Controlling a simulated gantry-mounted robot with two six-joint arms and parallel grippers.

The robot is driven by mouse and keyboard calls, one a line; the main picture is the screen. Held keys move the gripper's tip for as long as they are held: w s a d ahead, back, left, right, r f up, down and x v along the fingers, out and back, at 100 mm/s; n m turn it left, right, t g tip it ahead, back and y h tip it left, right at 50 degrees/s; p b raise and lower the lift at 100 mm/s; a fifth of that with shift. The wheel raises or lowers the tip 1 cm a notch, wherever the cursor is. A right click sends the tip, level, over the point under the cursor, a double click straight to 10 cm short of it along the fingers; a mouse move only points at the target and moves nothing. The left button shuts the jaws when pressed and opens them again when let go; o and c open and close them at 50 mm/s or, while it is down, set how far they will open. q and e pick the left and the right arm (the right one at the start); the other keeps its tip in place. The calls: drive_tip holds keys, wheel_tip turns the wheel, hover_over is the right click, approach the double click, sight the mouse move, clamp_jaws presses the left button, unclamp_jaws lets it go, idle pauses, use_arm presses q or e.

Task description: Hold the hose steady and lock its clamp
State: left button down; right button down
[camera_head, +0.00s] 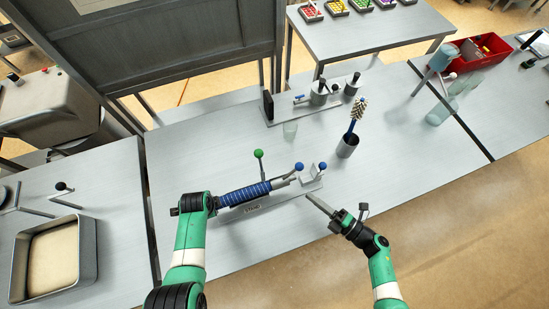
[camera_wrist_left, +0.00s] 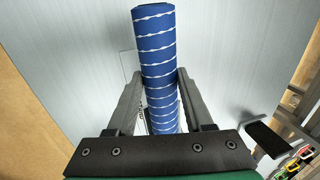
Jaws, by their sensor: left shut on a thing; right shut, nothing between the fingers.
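The blue hose with white bands (camera_head: 243,195) lies along a grey fixture plate (camera_head: 310,186) on the table. My left gripper (camera_wrist_left: 158,82) is shut on the hose, with one finger on each side in the left wrist view. The far end of the hose meets a metal fitting. A lever with a green knob (camera_head: 258,153) stands upright behind the hose. Levers with blue knobs (camera_head: 298,166) rise at the fixture's right end; I cannot tell which belongs to the clamp.
A grey cup with a brush (camera_head: 347,146) stands behind my right gripper. A red bin (camera_head: 480,54) is at far right.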

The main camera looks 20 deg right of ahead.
use_arm(q)
drive_tip(key=shift+c, duration=1)
unclamp_jaws()
use_arm(e)
drive_tip(key=shift+s, duration=0.1)
